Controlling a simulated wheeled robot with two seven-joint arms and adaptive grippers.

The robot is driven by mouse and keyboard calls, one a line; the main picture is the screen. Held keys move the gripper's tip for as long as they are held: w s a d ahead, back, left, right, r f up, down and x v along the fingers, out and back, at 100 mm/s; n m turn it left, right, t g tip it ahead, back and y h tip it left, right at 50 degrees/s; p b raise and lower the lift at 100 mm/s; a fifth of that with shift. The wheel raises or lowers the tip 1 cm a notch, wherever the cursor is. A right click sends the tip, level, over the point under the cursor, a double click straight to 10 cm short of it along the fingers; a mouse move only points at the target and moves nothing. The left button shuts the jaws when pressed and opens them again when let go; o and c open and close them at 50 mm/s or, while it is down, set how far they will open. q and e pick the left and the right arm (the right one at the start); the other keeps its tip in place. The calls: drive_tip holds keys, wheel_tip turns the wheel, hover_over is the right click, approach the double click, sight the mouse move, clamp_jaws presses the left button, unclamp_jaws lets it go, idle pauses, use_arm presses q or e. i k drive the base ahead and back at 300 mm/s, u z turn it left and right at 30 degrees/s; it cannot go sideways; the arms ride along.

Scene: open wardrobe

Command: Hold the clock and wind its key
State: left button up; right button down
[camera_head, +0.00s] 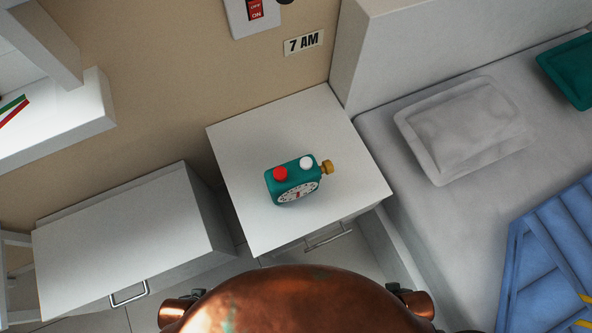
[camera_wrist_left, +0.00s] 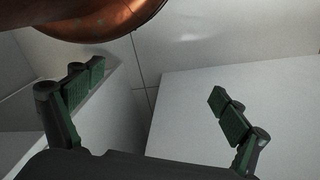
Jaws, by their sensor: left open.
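A green alarm clock (camera_head: 293,181) stands on the white nightstand (camera_head: 238,150), its round white dial facing the front. It has a red button (camera_head: 280,173) and a white button (camera_head: 306,162) on top. A brass winding key (camera_head: 327,167) sticks out from its right side. Nothing holds the clock. My left gripper (camera_wrist_left: 157,92) shows in the left wrist view, open and empty, with its two green-padded fingers wide apart. The clock is not in that view. My left gripper does not show in the head view. My right gripper is in neither view.
A bed with a grey pillow (camera_head: 465,130) and a blue folded cover (camera_head: 556,262) is at the right. A white cabinet (camera_head: 125,240) with a handle stands at the left. A red switch (camera_head: 254,9) and a "7 AM" sign (camera_head: 303,42) are on the wall. The nightstand top around the clock is clear.

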sight(327, 166)
drive_tip(key=z, duration=0.75)
drive_tip(key=k, duration=0.8)
drive_tip(key=u, duration=0.45)
drive_tip(key=i, duration=0.45)
drive_tip(key=u, duration=0.05)
